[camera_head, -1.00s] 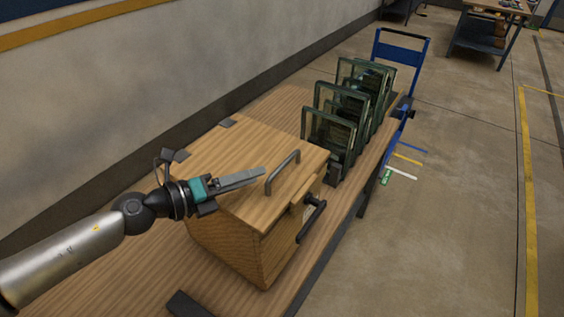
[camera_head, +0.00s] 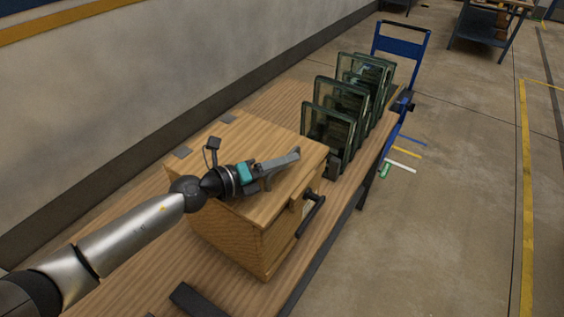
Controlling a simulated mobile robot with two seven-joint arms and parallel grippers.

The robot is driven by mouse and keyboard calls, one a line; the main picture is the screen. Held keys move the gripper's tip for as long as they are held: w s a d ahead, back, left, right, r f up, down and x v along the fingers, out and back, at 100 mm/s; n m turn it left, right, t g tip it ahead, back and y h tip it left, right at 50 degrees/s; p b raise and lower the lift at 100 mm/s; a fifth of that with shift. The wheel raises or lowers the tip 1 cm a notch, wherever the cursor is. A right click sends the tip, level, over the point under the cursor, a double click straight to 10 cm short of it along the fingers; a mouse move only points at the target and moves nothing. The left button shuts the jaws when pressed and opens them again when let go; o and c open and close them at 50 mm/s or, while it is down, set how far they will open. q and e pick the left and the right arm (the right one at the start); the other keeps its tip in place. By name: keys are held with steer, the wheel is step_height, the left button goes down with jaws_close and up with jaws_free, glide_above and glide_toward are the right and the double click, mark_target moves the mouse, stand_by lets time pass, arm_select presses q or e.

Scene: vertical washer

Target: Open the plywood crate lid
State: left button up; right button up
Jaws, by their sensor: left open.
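The plywood crate (camera_head: 228,240) stands on a wooden bench top. My left gripper (camera_head: 287,160) is above the front half of the lid, fingers open and pointing right. It is at the lid's grey bar handle, which is largely hidden behind the fingers. I cannot tell whether they touch it. A dark handle (camera_head: 311,215) is on the crate's front face. My right gripper is not in view.
Several green-framed glass panels (camera_head: 340,108) stand upright behind the crate. A blue trolley frame (camera_head: 402,45) is beyond them. A grey wall runs along the left.

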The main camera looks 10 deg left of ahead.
arm_select(q)
jaws_close()
stand_by(1.3)
